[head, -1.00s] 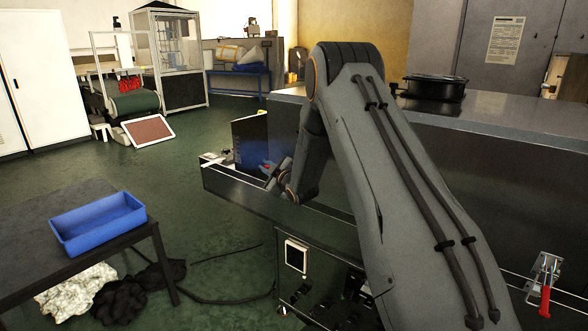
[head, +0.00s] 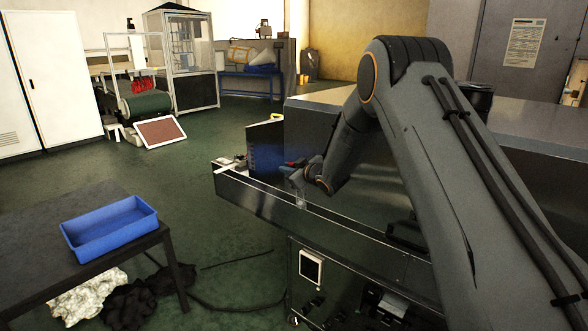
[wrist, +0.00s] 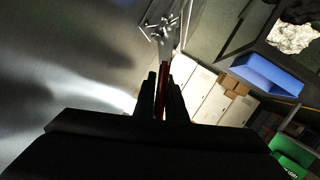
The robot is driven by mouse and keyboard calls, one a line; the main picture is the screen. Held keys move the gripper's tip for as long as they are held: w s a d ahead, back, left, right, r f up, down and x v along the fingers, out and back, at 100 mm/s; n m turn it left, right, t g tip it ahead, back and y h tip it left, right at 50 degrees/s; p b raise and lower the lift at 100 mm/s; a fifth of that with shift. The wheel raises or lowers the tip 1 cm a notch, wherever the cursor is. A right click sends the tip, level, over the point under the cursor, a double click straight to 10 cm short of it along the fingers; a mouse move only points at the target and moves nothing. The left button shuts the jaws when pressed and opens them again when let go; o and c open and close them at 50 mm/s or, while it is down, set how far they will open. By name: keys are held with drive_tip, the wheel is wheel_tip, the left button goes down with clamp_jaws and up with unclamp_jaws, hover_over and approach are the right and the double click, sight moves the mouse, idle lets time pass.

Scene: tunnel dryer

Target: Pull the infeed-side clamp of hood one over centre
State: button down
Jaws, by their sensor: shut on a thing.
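The infeed-side clamp shows in the wrist view as a red handle (wrist: 164,92) running up to bright metal linkage (wrist: 165,38) at the side of the hood. My gripper (wrist: 162,80) has its two dark fingers on either side of the red handle and is shut on it. In the head view my gripper (head: 296,170) is at the near side of the machine, with a bit of red showing at its tip. The grey hood (head: 345,105) stands behind my arm. Most of the clamp is hidden by my wrist in the head view.
A low metal channel (head: 260,200) runs along the machine's near side, with a white-framed panel (head: 311,267) below it. A blue bin (head: 75,240) sits on a dark table (head: 40,215) at the left. Green floor between them is open, apart from a cable.

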drive_tip(key=c, duration=1.8)
unclamp_jaws()
drive_tip(key=b+v, duration=0.1)
drive_tip(key=v, duration=0.6)
drive_tip(key=shift+s+d, duration=0.2)
drive_tip(key=shift+s, duration=0.15)
